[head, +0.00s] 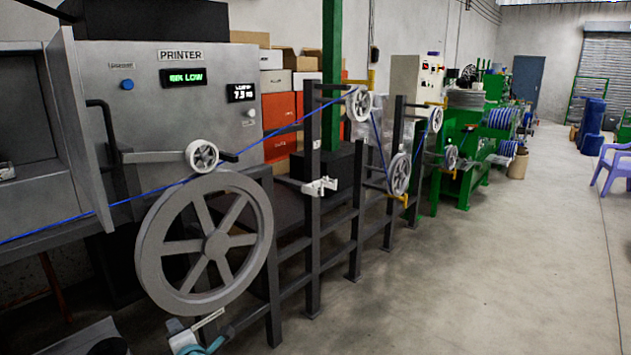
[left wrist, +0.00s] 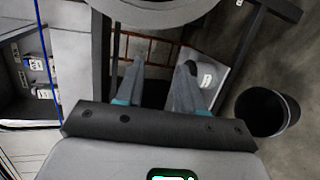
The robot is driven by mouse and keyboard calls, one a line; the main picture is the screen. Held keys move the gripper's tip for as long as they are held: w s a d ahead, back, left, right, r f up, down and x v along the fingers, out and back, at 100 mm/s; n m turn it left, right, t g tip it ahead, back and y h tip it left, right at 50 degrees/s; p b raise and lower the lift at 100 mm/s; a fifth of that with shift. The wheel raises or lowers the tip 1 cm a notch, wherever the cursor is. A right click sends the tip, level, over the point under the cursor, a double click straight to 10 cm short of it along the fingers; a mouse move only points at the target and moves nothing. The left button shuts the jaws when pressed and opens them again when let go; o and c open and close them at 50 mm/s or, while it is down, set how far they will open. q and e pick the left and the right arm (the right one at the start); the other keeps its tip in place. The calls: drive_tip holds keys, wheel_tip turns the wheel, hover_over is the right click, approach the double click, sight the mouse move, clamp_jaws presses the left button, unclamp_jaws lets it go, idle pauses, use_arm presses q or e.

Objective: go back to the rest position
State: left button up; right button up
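My left gripper (head: 197,335) shows at the bottom edge of the head view, just below the large grey spoked wheel (head: 205,243). Only part of it is in frame there. In the left wrist view its two fingers (left wrist: 162,68) stand apart with nothing between them. The blue cable (head: 70,224) runs from the left edge past the large wheel and up to the white pulleys. It also shows in the left wrist view (left wrist: 46,55) as a line at the left, apart from the fingers. My right gripper is not in view.
The grey printer cabinet (head: 130,85) stands at the left. A dark frame (head: 313,220) with several pulleys runs rightward to green machinery (head: 463,140). A black bin (left wrist: 267,112) is right of my gripper in the wrist view.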

use_arm(q)
drive_tip(key=s+d+f+m+g+h, duration=0.2)
drive_tip(key=s+d+f+m+h, duration=0.3)
drive_tip(key=s+f, duration=0.45)
drive_tip(key=s+d+f+m+g+h, duration=0.3)
drive_tip(key=s+d+f+m, duration=0.3)
drive_tip(key=f, duration=0.6)
drive_tip(key=s+d+f+m+g+h, duration=0.1)
drive_tip(key=s+d+m+g, duration=0.1)
drive_tip(key=s, duration=0.5)
drive_tip(key=s+d+f+m+g+h, duration=0.1)
drive_tip(key=s+d+m+g+h, duration=0.1)
drive_tip(key=s+d+m, duration=0.2)
drive_tip(key=s+d+f+m+g+h, duration=0.1)
drive_tip(key=s+d+m+g+h, duration=0.1)
drive_tip(key=s+m, duration=0.5)
drive_tip(key=s+d, duration=0.1)
drive_tip(key=s, duration=0.2)
drive_tip(key=shift+s+f+g, duration=0.25)
drive_tip(key=shift+s+g, duration=0.15)
